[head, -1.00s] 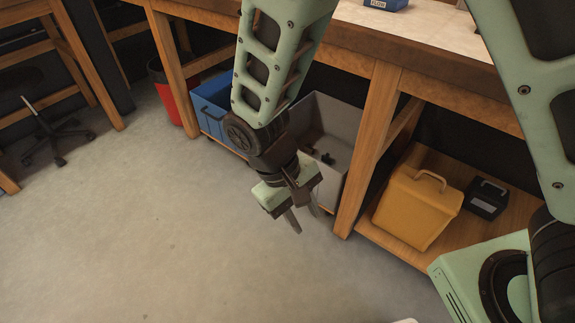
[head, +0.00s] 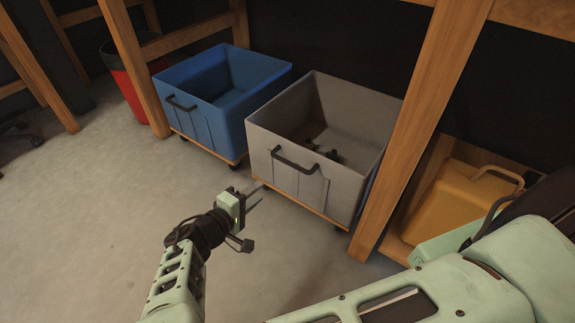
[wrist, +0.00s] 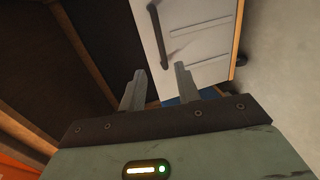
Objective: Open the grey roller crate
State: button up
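The grey roller crate (head: 318,197) stands under the bench on a wooden base with casters, beside the wooden leg. Its top is open and several small dark items lie inside. A dark bar handle (head: 296,160) is on its front face. My gripper (head: 254,195) is low in front of the crate, left of and below the handle, apart from it. In the wrist view my gripper (wrist: 160,72) is open, with nothing between its fingers. The crate's front (wrist: 203,40) and handle (wrist: 156,34) show beyond the fingertips.
A blue roller crate (head: 190,115) stands left of the grey one. A red bin (head: 128,95) is farther left. A wooden bench leg (head: 420,115) rises right of the grey crate, with a yellow container (head: 455,205) beyond it. The floor in front is clear.

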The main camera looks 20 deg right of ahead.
aim_at(291, 163)
jog(key=b+x, duration=0.5)
jog(key=x, duration=1.2)
jog(key=shift+w+d, duration=0.15)
grip_shut()
